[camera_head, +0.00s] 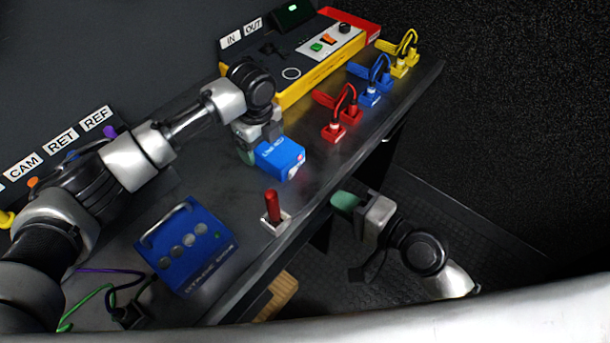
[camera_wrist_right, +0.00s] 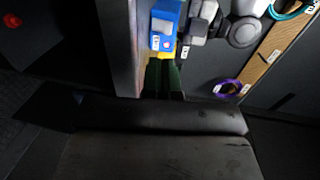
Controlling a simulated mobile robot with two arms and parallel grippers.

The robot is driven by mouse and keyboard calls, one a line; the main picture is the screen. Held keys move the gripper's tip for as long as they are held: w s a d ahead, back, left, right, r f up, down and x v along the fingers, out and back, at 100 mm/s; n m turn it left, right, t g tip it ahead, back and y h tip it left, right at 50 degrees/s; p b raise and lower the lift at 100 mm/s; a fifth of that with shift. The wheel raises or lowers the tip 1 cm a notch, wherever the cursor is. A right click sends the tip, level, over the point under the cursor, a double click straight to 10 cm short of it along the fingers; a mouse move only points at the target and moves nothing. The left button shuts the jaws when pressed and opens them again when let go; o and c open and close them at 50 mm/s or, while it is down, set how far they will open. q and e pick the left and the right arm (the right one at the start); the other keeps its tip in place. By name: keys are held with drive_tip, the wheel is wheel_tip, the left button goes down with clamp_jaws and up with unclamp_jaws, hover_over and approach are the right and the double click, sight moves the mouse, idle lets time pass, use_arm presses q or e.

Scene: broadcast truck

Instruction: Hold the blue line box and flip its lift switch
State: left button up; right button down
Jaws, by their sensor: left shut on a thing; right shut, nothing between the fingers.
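The blue line box (camera_head: 279,158) is on or just above the dark bench, near its front edge, in the head view. My left gripper (camera_head: 250,150) is shut on its left end; the fingertips are partly hidden. The box's side facing the edge shows a small red and white detail. In the right wrist view the blue line box (camera_wrist_right: 165,22) is at the top, with a pale rocker-like part and a small white label on its face. My right gripper (camera_head: 345,203) is shut and empty, off the bench's front edge, apart from the box. Its fingers (camera_wrist_right: 163,78) point toward the box.
A red handle (camera_head: 272,207) stands upright on a white base near the front edge. A blue stage box (camera_head: 187,245) lies front left. A yellow console (camera_head: 320,60) is at the back. Red (camera_head: 340,120), blue (camera_head: 372,82) and yellow (camera_head: 402,58) plugs with cables line the right edge.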

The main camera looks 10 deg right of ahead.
sight(288, 166)
drive_tip(key=x, duration=0.6)
drive_tip(key=r+x, duration=0.1)
drive_tip(key=x, duration=0.2)
drive_tip(key=shift+a+r, duration=0.1)
drive_tip(key=shift+r, duration=0.05)
